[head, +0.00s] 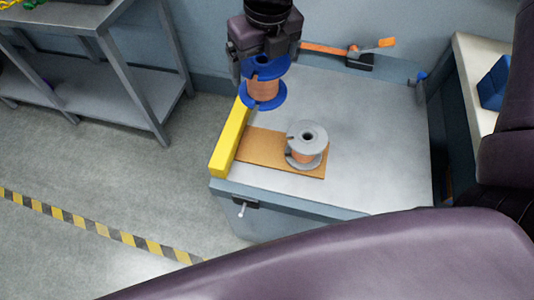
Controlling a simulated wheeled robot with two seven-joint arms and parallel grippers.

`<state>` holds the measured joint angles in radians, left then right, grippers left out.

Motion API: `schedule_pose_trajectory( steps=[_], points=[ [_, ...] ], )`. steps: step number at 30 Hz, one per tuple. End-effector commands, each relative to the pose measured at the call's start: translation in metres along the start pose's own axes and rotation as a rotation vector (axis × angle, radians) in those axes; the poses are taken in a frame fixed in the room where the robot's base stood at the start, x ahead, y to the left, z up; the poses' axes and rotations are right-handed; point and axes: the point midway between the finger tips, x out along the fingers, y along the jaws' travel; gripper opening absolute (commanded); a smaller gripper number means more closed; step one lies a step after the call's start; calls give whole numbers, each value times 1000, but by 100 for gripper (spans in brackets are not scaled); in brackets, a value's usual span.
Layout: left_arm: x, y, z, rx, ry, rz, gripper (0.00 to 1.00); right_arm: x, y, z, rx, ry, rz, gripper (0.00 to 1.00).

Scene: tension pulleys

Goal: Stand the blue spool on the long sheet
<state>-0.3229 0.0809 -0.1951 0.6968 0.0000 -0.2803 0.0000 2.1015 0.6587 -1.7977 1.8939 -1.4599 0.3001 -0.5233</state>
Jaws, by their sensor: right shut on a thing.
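The blue spool (263,88) has blue flanges and copper-coloured winding, and it is upright. My right gripper (264,60) comes in from the top and is shut on its upper part, with a finger on each side. Whether the spool's lower flange touches the table is hard to tell. A brown rectangular sheet (258,148) lies on the table near its front left, in front of the spool. A grey spool (306,157) with copper-coloured winding stands upright on the sheet's right part. The left part of the sheet is bare. My left gripper is not in view.
A yellow bar (229,142) runs along the table's left edge, beside the sheet. An orange-handled tool (345,50) is at the table's back edge. The right part of the grey table top (385,140) is clear. A blue object (494,85) is on a pale surface at right.

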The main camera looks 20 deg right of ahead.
Motion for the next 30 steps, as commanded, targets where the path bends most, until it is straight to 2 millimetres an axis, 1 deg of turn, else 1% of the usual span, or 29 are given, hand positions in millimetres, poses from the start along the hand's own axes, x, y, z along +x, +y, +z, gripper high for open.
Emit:
schedule_pose_trajectory(
  steps=[2, 4, 5, 6, 7, 8, 15, 18, 21, 24, 28, 30],
  points=[
    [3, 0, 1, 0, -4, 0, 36, 4, 2, -3, -25, -2, 2, 42],
    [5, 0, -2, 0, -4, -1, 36, 14, 3, -5, -34, -1, 3, 42],
    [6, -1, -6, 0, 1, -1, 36, 20, 3, -6, -34, 1, 3, 42],
    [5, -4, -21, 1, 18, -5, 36, 28, 3, -8, -34, 1, 4, 42],
    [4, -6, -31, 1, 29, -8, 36, 36, 3, -9, -33, 3, 5, 42],
    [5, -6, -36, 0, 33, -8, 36, 44, 3, -10, -33, 3, 4, 42],
    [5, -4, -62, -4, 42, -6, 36, 104, 3, -19, -30, 2, 5, 42],
    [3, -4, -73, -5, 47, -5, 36, 126, 3, -22, -29, 2, 5, 42],
    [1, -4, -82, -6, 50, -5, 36, 144, 3, -24, -29, -1, 4, 42],
    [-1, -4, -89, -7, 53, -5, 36, 154, 3, -25, -30, -3, 4, 42],
    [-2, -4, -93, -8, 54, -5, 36, 161, 2, -26, -30, -3, 3, 42],
    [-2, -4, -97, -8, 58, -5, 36, 170, 2, -28, -29, -2, 3, 42]
  ],
)
